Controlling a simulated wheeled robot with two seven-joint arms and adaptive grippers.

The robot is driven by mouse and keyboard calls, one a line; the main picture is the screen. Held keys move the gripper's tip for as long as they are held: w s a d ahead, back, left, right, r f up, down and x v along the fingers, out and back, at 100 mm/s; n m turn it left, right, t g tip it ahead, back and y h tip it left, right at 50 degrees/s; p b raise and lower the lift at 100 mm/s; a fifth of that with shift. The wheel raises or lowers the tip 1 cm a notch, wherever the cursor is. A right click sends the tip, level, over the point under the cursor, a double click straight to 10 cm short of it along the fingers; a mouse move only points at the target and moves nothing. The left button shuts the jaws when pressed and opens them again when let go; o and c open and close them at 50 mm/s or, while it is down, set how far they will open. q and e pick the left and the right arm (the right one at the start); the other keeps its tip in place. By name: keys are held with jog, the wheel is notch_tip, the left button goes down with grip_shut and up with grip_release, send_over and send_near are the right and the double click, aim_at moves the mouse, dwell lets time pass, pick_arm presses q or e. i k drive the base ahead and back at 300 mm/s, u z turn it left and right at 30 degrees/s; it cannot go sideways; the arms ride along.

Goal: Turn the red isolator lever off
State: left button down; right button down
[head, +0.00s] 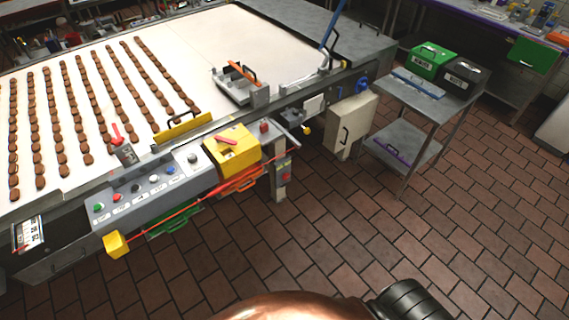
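A yellow box (240,158) with a short red lever (226,140) on its top face sits at the right end of the grey control panel, on the near edge of the machine. The red lever lies nearly flat, tilted slightly down to the right. A second red lever (116,131) stands upright on a small grey block farther left, beside the rows of biscuits. I cannot tell from labels which is the isolator. Neither of my grippers is in view; only a copper-coloured part and a black ribbed part, probably mine, show at the bottom edge.
The control panel (140,190) carries several coloured buttons and knobs. A red bar (195,203) runs along its front from a yellow end block (116,244). A grey trolley (410,100) holding green and black boxes stands at right. The tiled floor (400,240) in front is clear.

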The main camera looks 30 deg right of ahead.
aim_at(218, 138)
jog(key=z, duration=0.25)
jog(key=k, duration=0.45)
jog(key=u, duration=0.6)
jog(key=i, duration=1.3)
jog(key=z, duration=0.4)
